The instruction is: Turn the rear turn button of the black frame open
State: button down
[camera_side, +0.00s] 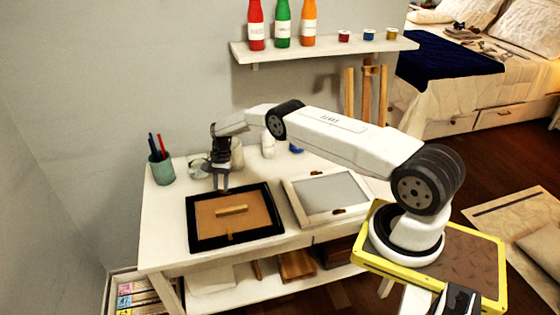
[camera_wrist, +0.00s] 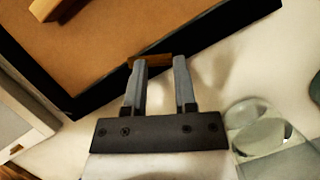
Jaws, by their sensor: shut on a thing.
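The black frame (camera_side: 264,232) lies face down on the white table with its brown backing board (camera_side: 250,222) up. A wooden bar (camera_side: 231,210) sits mid-board, and a front turn button (camera_side: 230,236) is at its near edge. My gripper (camera_side: 220,187) points down at the frame's far edge. In the wrist view my gripper (camera_wrist: 159,64) is shut on the rear turn button (camera_wrist: 150,60), a small brown piece at the frame's rim. The fingers partly cover the button there, and it is hidden in the side view.
A white frame (camera_side: 330,193) lies just right of the black frame. Behind are a green pen cup (camera_side: 161,170), a glass jar (camera_wrist: 256,127) close to my gripper, and small white pots (camera_side: 267,147). A wall shelf (camera_side: 320,48) holds bottles above. The table's front edge is close to the frame.

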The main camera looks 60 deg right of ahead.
jog(key=shift+n, duration=0.8)
jog(key=shift+n+g, duration=0.3)
jog(key=shift+g, duration=0.1)
jog(key=shift+c, duration=2)
grip_release()
jog(key=shift+w+r, duration=0.1)
jog(key=v, duration=0.7)
jog(key=shift+r, duration=0.35)
